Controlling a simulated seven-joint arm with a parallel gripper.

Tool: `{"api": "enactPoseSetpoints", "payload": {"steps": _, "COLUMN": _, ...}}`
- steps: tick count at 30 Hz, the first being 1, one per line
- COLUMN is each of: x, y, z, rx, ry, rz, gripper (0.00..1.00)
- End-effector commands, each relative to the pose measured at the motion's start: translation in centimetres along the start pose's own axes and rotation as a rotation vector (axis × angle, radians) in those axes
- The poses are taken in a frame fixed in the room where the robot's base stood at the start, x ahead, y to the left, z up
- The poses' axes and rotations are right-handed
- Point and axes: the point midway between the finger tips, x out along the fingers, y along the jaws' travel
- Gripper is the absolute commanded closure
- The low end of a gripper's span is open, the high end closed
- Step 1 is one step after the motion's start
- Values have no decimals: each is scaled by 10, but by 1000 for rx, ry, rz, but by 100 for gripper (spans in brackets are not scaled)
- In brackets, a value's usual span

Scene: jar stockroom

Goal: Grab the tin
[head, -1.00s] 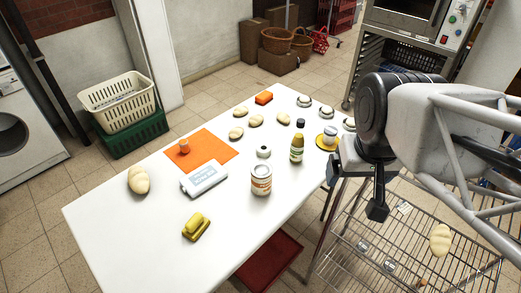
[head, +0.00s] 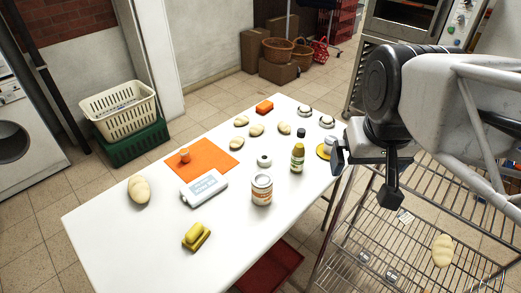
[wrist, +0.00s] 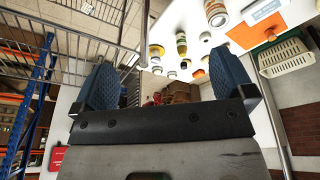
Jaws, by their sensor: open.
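The tin (head: 262,191) is a white can with a red-marked label and a metal top. It stands upright on the white table, near its right edge. It also shows at the top of the wrist view (wrist: 215,13), partly cut off. My gripper (head: 338,158) is by the table's right edge, to the right of the tin and apart from it. In the wrist view my gripper (wrist: 163,65) has its two blue fingers spread with nothing between them. In the head view the gripper hides part of a yellow item (head: 324,151).
A yellow-capped bottle (head: 297,159) and a small white jar (head: 264,161) stand close to the tin. A white labelled box (head: 204,188), an orange mat (head: 217,152), a yellow sponge (head: 195,236) and bread pieces share the white table (head: 130,245). A wire rack (head: 350,270) stands at right.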

Motion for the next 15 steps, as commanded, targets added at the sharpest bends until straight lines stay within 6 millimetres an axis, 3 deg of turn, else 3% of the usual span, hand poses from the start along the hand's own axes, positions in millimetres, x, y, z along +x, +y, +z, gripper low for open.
{"api": "enactPoseSetpoints", "payload": {"steps": 8, "x": 4, "y": 10, "z": -20, "rx": 8, "ry": 72, "rz": 52, "gripper": 0}}
{"api": "enactPoseSetpoints", "payload": {"steps": 15, "x": 9, "y": 24, "z": -56, "rx": 8, "ry": 208, "rz": 130, "gripper": 0}}
